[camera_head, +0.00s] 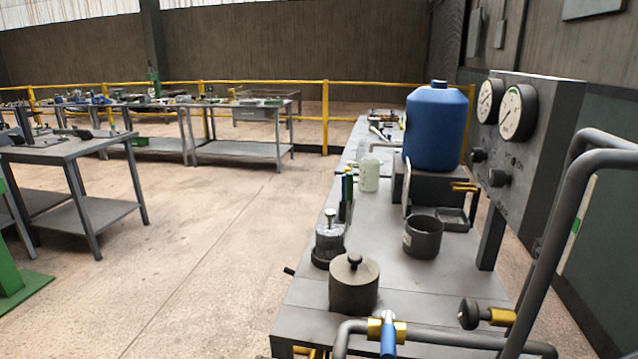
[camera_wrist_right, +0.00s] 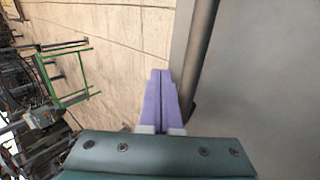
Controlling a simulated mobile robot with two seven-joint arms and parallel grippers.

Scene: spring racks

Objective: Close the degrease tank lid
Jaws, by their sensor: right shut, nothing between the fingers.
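I cannot pick out the degrease tank or its lid for certain in either view. In the head view, a dark grey cylindrical pot (camera_head: 354,290) with a knobbed lid on it stands near the front of the bench. An open dark pot (camera_head: 423,238) stands behind it to the right. In the right wrist view, my right gripper (camera_wrist_right: 161,72) has its purple fingers together with nothing between them. A broad plain grey surface (camera_wrist_right: 265,80) with a raised dark edge is just right of the fingers; I cannot tell whether they touch. My left gripper is in neither view.
The grey bench (camera_head: 395,285) also carries a blue drum (camera_head: 435,128) and a gauge panel (camera_head: 545,120). Grey pipes with a blue-handled valve (camera_head: 388,335) cross its front. The floor (camera_head: 220,235) left of the bench is clear up to other tables (camera_head: 70,150).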

